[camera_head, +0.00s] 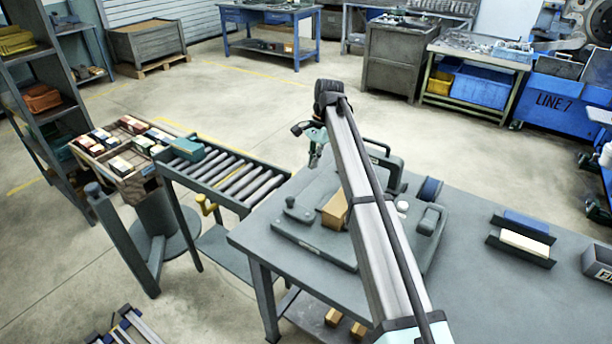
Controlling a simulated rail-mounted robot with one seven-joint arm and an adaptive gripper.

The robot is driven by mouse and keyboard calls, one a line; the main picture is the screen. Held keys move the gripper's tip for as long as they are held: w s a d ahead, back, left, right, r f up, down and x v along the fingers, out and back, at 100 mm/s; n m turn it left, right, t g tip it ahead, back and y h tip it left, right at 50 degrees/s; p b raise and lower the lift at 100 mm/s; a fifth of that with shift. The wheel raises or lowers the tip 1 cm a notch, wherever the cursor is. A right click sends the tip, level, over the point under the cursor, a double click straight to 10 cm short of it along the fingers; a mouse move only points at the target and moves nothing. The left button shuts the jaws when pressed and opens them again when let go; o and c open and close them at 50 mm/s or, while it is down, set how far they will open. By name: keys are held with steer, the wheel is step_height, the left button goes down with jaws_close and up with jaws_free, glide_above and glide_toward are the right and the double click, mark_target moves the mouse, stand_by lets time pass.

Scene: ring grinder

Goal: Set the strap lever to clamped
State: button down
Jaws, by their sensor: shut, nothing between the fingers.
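A grey fixture plate (300,236) lies on the workbench. It carries a tan block (335,211), a small post with a round knob (291,203) on its left, and a dark arched handle (391,160) at the back. A grey piece with a raised tab (430,221) stands on its right. I cannot tell for sure which part is the strap lever, or its setting. My gripper (314,163) is small in view, shut and empty, above the back left of the fixture. My arm crosses the middle of the fixture and hides part of it.
A blue roll (430,189) stands right of the arched handle. A dark holder with blue and white bars (522,237) and a grey bin (598,265) sit on the bench's right. A roller conveyor (228,177) adjoins the bench on the left. The bench's front left is clear.

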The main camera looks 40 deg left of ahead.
mark_target(290, 196)
steer(key=p+x, duration=0.2)
steer(key=x, duration=0.6)
steer(key=shift+s+f+p, duration=0.15)
steer(key=shift+f+p, duration=0.15)
steer(key=shift+p, duration=0.05)
steer(key=s, duration=0.1)
steer(key=s+p, duration=0.1)
steer(key=s, duration=0.1)
steer(key=shift+a, duration=0.3)
steer(key=shift+s+a+f+p, duration=0.2)
steer(key=shift+s+p, duration=0.15)
steer(key=shift+s, duration=0.15)
steer(key=shift+s+a, duration=0.25)
steer(key=shift+s, duration=0.35)
steer(key=shift+s+a, duration=0.15)
steer(key=shift+s, duration=1.85)
steer(key=shift+s+d, duration=0.55)
steer(key=shift+s, duration=0.3)
